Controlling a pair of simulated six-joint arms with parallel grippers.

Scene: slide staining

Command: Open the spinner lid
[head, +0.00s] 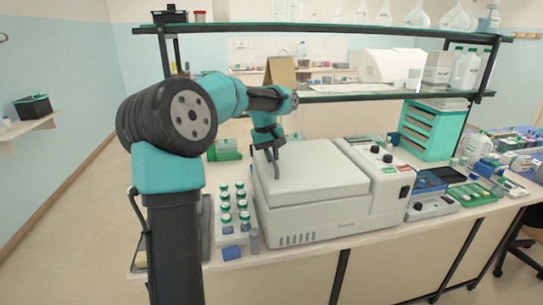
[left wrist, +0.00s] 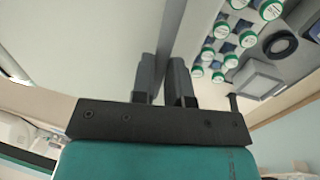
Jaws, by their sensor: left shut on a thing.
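The spinner (head: 305,218) is a wide pale grey machine on the bench in the head view. Its flat lid (head: 318,168) lies over the top and looks down or nearly so. My left gripper (head: 276,170) reaches down to the lid's left edge. In the left wrist view, the two dark fingers (left wrist: 165,72) stand either side of the lid's edge, with the pale lid (left wrist: 90,45) filling the left. The left gripper is shut on that edge; the fingertips' exact contact is partly hidden. My right gripper is in neither view.
Green-capped bottles (head: 226,208) stand in a rack just left of the spinner, also showing in the left wrist view (left wrist: 232,35). A control panel (head: 385,165) is at the right. A glass shelf (head: 330,95) spans above and behind the spinner.

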